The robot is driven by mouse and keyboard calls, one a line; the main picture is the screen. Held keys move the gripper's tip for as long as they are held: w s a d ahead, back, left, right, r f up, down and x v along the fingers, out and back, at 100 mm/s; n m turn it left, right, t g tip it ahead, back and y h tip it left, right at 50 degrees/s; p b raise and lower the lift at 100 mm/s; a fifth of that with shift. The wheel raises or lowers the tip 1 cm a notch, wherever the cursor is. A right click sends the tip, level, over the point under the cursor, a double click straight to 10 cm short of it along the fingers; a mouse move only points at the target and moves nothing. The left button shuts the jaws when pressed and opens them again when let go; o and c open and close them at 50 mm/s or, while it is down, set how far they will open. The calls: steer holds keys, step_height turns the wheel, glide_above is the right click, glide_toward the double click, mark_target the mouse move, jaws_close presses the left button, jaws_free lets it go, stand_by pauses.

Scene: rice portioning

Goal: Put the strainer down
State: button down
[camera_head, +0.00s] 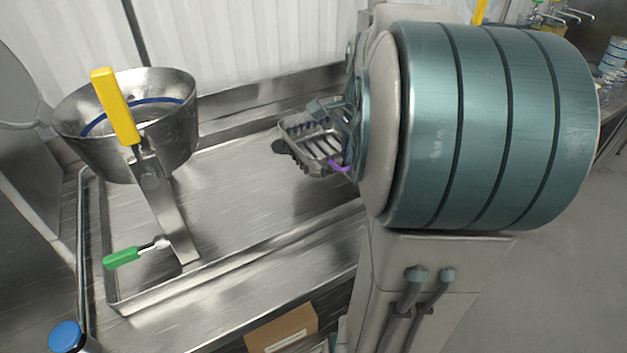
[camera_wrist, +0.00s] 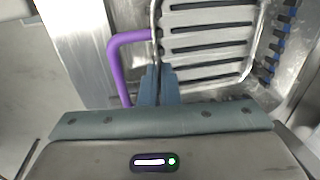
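The strainer is a grey slotted metal basket (camera_head: 318,147) with a purple handle (camera_head: 340,167). In the head view it is over the right part of the steel counter, just left of my arm, which hides part of it. In the wrist view the strainer's slats (camera_wrist: 210,44) are beyond my fingers, and the purple handle (camera_wrist: 121,68) bends to their left. My gripper (camera_wrist: 158,85) has its fingers close together on the strainer's near metal edge. I cannot tell whether the strainer touches the counter.
A large steel bowl (camera_head: 165,133) stands at the back left of the counter (camera_head: 225,205). A cardboard box (camera_head: 283,330) is below. The counter's middle is clear.

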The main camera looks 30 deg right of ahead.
mark_target(323, 177)
steer(key=a+f, duration=0.2)
steer(key=a, duration=0.1)
steer(key=a+f, duration=0.1)
steer(key=a, duration=0.1)
steer(key=shift+w+a+f, duration=0.15)
steer(key=shift+w, duration=0.1)
steer(key=shift+a+f, duration=0.1)
steer(key=shift+f, duration=1.95)
steer(key=shift+f, duration=0.2)
steer(key=c, duration=1.7)
jaws_free()
steer(key=shift+r, duration=0.15)
